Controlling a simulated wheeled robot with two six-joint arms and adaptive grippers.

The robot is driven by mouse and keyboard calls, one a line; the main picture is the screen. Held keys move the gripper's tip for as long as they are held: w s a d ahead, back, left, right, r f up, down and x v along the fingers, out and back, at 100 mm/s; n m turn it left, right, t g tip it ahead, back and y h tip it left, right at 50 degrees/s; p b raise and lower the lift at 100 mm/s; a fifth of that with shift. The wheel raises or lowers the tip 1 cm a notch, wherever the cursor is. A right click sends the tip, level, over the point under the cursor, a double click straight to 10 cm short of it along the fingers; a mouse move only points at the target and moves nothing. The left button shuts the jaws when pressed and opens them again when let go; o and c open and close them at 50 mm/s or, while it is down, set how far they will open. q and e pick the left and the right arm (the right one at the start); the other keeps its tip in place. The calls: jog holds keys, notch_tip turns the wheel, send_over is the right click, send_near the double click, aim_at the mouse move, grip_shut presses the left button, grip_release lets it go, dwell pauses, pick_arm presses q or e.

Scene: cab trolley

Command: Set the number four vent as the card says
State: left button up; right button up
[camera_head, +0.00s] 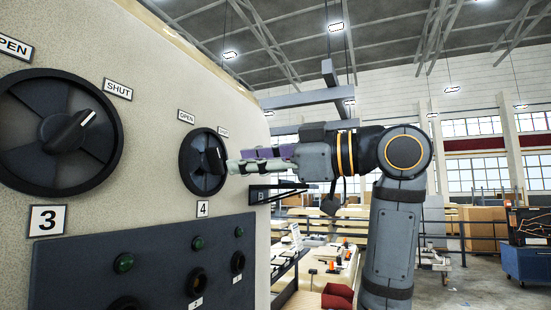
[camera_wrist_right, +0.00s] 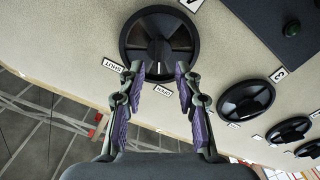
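The number four vent (camera_head: 190,172) is a round black dial with a raised knob, above a "4" plate (camera_head: 202,209) on the cream wall. An OPEN label (camera_head: 186,117) is at its upper left and a SHUT label (camera_head: 223,131) at its upper right, partly hidden. My right gripper (camera_head: 232,167) is at the dial's right side. In the right wrist view its fingers (camera_wrist_right: 159,70) are apart at the edge of the vent (camera_wrist_right: 135,38), with the knob (camera_wrist_right: 158,46) beyond their tips. I cannot tell whether they touch. The card's setting is not readable in view. My left gripper is not in view.
The number three vent (camera_head: 40,130) is at the left, its pointer toward SHUT (camera_head: 118,89). A dark panel (camera_head: 150,285) with green buttons and round sockets is below. A black bracket (camera_head: 275,192) is right of vent four. The wrist view shows several more dials (camera_wrist_right: 246,100).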

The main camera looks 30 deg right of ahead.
jog(key=v, duration=0.7)
jog(key=shift+s, duration=0.1)
jog(key=shift+d, duration=0.2)
